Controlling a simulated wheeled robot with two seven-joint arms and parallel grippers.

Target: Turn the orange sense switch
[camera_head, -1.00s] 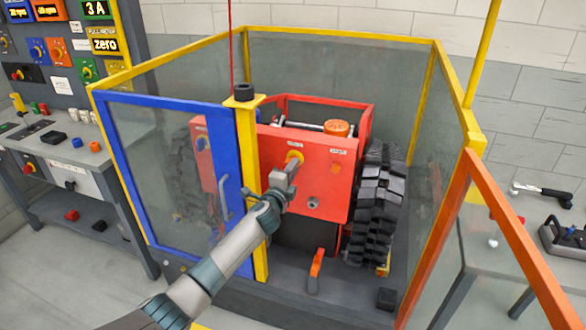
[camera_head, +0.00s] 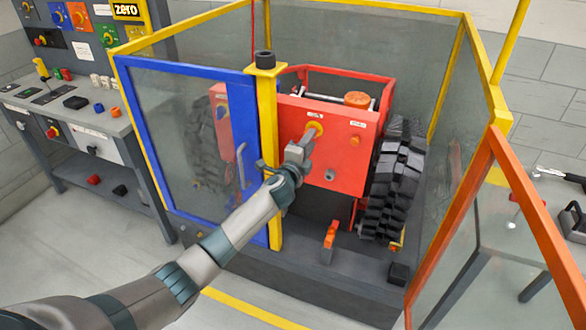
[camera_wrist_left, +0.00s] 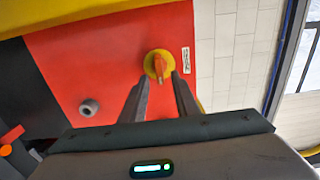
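The orange switch (camera_head: 315,128) sits on a yellow round base on the red front panel (camera_head: 338,170) of the tracked carrier, with a small label near it too small to read. It also shows in the left wrist view, where the orange knob (camera_wrist_left: 160,65) points at my fingers. My left gripper (camera_head: 301,149) is just in front of the switch. In the left wrist view the left gripper (camera_wrist_left: 162,88) is open, with one finger on each side of the knob's line. I cannot tell whether the fingertips touch the knob. My right gripper is not in view.
A grey knob (camera_head: 330,175) and a small orange knob (camera_head: 355,140) are on the same panel. A yellow post (camera_head: 267,150) and blue-framed door (camera_head: 190,150) stand left of my arm. An orange-framed gate (camera_head: 535,225) is at the right. A bench (camera_head: 80,125) stands far left.

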